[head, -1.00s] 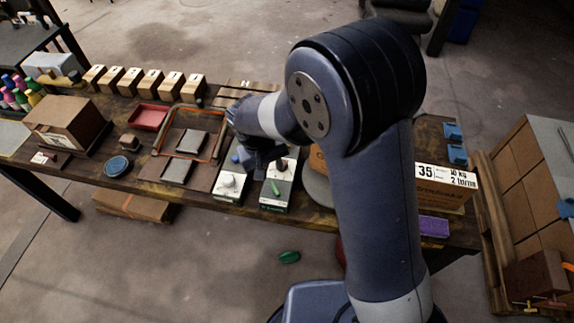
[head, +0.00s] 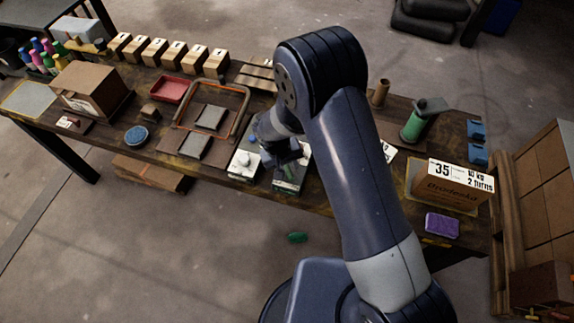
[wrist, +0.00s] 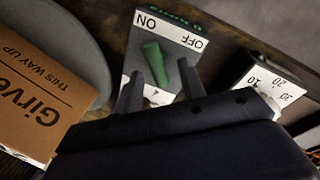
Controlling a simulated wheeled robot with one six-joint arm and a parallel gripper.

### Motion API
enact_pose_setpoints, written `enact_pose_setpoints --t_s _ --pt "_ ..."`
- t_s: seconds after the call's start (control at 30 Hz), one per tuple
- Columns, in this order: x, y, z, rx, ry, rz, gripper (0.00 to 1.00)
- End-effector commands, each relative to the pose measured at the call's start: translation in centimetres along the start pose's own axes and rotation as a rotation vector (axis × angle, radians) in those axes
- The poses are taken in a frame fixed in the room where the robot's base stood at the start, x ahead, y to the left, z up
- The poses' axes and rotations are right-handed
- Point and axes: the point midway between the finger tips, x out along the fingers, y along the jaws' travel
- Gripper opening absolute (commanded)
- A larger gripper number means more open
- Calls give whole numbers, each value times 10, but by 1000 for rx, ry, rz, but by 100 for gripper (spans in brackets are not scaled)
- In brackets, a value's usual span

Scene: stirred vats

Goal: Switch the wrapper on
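The switch box has a white plate marked ON and OFF and a green lever (wrist: 155,63), seen in the wrist view. In the head view, the switch box (head: 288,186) is partly covered by my gripper (head: 285,158). In the wrist view, my gripper (wrist: 160,95) is open, one finger on each side of the lever's near end, with nothing clearly held. The lever slants slightly; which mark it points to is hard to tell. A grey disc (wrist: 92,35) bears a cardboard box (wrist: 40,95) beside the switch.
A dial box (head: 243,165) with a white knob stands left of the switch, its numbered plate (wrist: 268,82) also in the wrist view. A green object (head: 298,237) lies on the floor.

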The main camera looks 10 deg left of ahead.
Motion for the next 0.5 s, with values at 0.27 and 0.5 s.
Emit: enact_pose_setpoints --t_s 0.27,0.5 --pt "8 0 0 0 1 -1 38" --pt "8 0 0 0 1 -1 31"
